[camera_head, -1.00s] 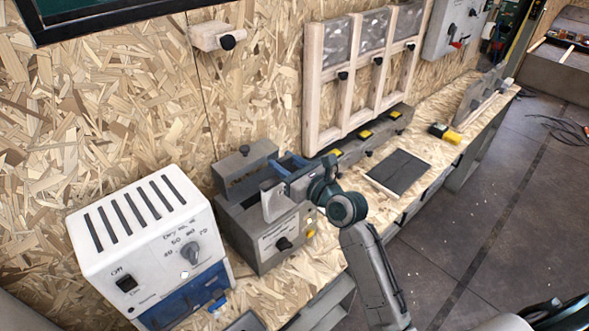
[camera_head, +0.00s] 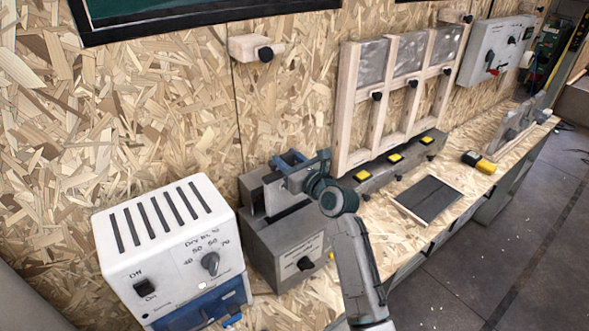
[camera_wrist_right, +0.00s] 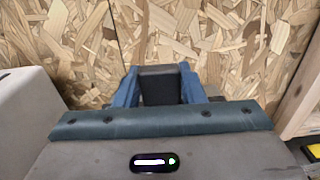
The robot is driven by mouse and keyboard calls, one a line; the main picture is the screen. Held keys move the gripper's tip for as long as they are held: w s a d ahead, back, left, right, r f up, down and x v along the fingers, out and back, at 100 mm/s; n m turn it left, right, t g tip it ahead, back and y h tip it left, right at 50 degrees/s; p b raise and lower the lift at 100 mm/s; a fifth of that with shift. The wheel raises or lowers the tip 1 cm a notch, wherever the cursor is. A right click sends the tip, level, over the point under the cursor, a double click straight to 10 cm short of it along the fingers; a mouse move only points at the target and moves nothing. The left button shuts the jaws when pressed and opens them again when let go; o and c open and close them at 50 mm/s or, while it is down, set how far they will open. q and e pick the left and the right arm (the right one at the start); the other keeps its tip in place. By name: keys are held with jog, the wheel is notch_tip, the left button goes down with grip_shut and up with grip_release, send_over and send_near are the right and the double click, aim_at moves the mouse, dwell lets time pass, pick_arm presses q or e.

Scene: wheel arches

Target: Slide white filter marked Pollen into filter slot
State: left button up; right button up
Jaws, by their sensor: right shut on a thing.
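My right gripper (camera_head: 287,162) is above the grey box (camera_head: 283,240) on the bench, its fingers towards the wall. In the right wrist view its blue fingers (camera_wrist_right: 163,85) are shut on a dark block (camera_wrist_right: 163,84). A pale panel (camera_head: 284,192), apparently the white filter with that block as its grip, hangs below the fingers at the box top. Its marking is not visible. The gripper and arm partly hide the box's opening, so I cannot tell how far in the panel is. My left gripper is not in view.
A white slotted unit (camera_head: 165,235) with a dial stands left of the box. To the right are a wooden rack (camera_head: 385,90), a grey strip with yellow parts (camera_head: 400,158), a dark flat panel (camera_head: 428,200) and a yellow-black item (camera_head: 478,162). The wall is close behind.

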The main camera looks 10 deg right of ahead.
aim_at(290, 202)
notch_tip(290, 202, down, 2)
jog(key=shift+f+b, duration=0.15)
jog(key=shift+b, duration=0.75)
jog(key=shift+s+f, duration=0.1)
jog(key=shift+f, duration=0.2)
jog(key=shift+f+b, duration=2.7)
jog(key=shift+f, duration=3)
jog(key=o, duration=0.9)
jog(key=shift+f, duration=0.1)
